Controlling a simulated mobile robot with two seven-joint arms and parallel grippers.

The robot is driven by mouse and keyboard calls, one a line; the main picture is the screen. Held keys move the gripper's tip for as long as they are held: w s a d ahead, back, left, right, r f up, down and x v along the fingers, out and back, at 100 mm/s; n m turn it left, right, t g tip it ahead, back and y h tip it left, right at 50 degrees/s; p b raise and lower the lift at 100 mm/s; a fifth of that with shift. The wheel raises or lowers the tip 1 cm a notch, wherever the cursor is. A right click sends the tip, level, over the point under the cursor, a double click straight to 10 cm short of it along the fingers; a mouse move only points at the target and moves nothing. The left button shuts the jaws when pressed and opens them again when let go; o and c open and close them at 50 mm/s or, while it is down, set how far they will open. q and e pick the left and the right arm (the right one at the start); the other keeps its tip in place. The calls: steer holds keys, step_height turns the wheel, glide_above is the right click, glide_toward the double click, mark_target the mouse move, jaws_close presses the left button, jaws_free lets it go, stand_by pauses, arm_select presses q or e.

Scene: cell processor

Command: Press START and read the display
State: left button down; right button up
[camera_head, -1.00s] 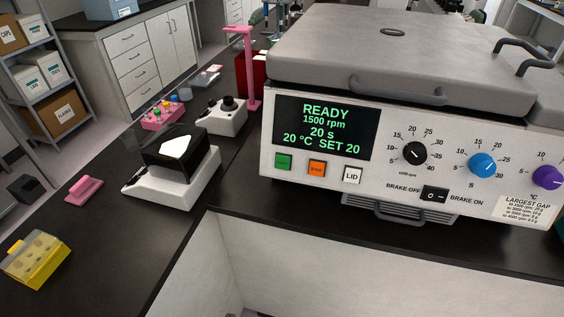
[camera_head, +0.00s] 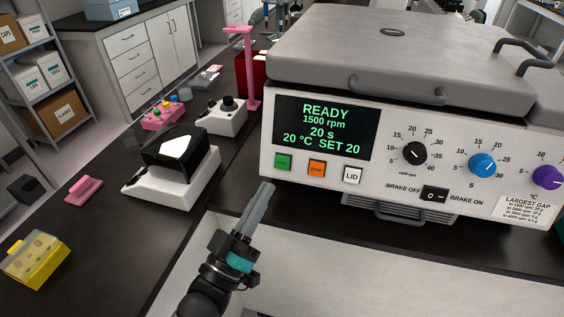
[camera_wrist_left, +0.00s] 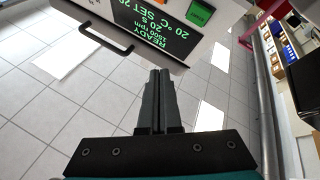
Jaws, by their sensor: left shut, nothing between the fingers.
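The grey centrifuge (camera_head: 290,185) stands on the dark bench with its lid down. Its display (camera_head: 325,127) reads READY, 1500 rpm, 20 s, 20 °C SET 20. The green button (camera_head: 283,162) sits below the display at the left, beside an orange STOP button (camera_head: 317,168) and a white LID button (camera_head: 352,175). My left gripper (camera_head: 268,187) is shut and empty, its tips below and left of the green button and apart from it. In the left wrist view the display (camera_wrist_left: 155,32) and the green button (camera_wrist_left: 199,13) appear upside down beyond the fingers. My right gripper is not in view.
Black, blue (camera_head: 482,165) and purple knobs and a brake switch (camera_head: 434,194) are on the panel's right. Left on the bench are a white device with a black top (camera_head: 172,190), a pink stand (camera_head: 250,75) and a yellow box (camera_head: 37,262). Front space is open.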

arm_select(q)
steer(key=b, duration=0.5)
glide_toward(286, 157)
step_height(286, 157, up, 3)
steer(key=w+d, duration=0.1)
steer(key=d, duration=0.1)
steer(key=shift+w+d+b, duration=0.15)
steer(key=shift+w+b, duration=0.2)
steer(key=shift+w, duration=0.2)
steer(key=shift+w+d+b, duration=0.15)
steer(key=shift+w+b, duration=0.15)
steer(key=shift+w, duration=0.25)
steer(key=shift+w+f, duration=0.1)
stand_by(0.7)
steer(key=shift+w+d+f, duration=0.1)
steer(key=shift+w+d, duration=0.05)
steer(key=shift+w, duration=0.15)
steer(key=shift+w+d+f+b, duration=0.1)
steer(key=shift+w+b, duration=0.2)
steer(key=shift+b, duration=0.2)
stand_by(0.4)
stand_by(0.3)
steer(key=shift+s+a+r+p, duration=0.1)
steer(key=shift+s+a+p, duration=0.05)
steer(key=shift+s+p, duration=0.25)
steer(key=shift+s+a+r+p, duration=0.1)
steer(key=shift+s+r+p, duration=0.05)
steer(key=shift+s+p, duration=0.2)
